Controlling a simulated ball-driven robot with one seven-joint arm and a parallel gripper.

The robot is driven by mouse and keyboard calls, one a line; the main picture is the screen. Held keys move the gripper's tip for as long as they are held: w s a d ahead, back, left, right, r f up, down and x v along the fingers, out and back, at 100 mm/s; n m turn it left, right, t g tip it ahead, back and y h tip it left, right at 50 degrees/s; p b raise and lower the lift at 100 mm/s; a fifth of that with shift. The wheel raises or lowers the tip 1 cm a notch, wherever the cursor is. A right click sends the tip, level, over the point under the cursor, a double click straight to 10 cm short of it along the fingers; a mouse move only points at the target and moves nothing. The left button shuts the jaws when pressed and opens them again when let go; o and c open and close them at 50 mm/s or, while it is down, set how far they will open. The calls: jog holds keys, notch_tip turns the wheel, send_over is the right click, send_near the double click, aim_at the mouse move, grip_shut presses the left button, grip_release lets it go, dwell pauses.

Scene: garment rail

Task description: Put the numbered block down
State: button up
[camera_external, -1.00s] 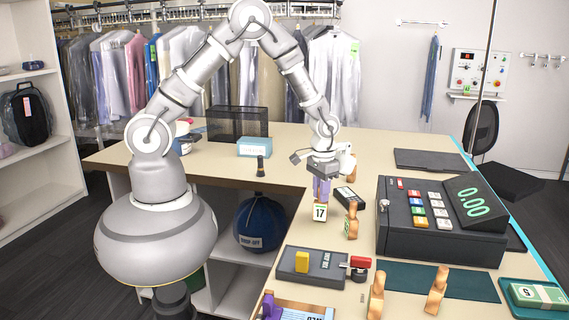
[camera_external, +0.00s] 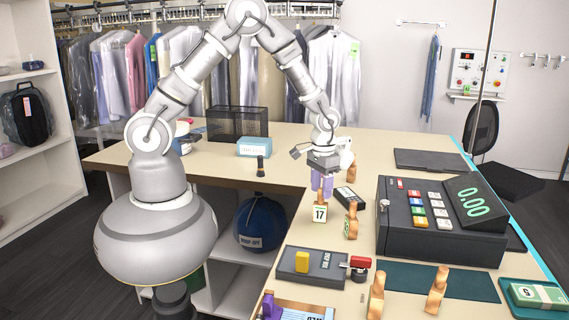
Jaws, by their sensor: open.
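The numbered block (camera_external: 320,212), a small light block with a green top edge and the number 17, stands upright on the counter (camera_external: 300,228) near its inner edge. My gripper (camera_external: 322,190) is just above it, pointing down, with purple fingers. The fingers are open. Their tips are close to the block's top, and I cannot tell whether they still touch it.
A wooden peg-like piece (camera_external: 351,222) stands close to the right of the block, with a small dark box (camera_external: 348,197) behind it. The cash register (camera_external: 440,220) stands further right. The dark teal mat (camera_external: 450,282) has free room.

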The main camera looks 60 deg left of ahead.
notch_tip(320, 180, up, 10)
jog(key=p, duration=0.1)
jog(key=w+a+r+t, duration=0.2)
jog(key=w+r+t, duration=0.1)
jog(key=r, duration=0.7)
jog(key=w+a+r+t+h, duration=0.1)
jog(key=w+a+r+t, duration=0.1)
jog(key=r, duration=0.8)
jog(key=w+a+r+t, duration=0.3)
jog(key=r, duration=0.7)
jog(key=s+a+r+t, duration=0.2)
jog(key=s+r, duration=0.1)
jog(key=r, duration=0.6)
jog(key=s+a+r+t, duration=0.2)
jog(key=s+r+t, duration=0.1)
jog(key=r, duration=0.7)
jog(key=s+a+r+t+y, duration=0.1)
jog(key=s+r, duration=0.3)
jog(key=r, duration=0.5)
jog(key=shift+s+a+r+t, duration=0.15)
jog(key=shift+s+a+t, duration=0.05)
jog(key=shift+a+t, duration=0.6)
jog(key=shift+a, duration=0.1)
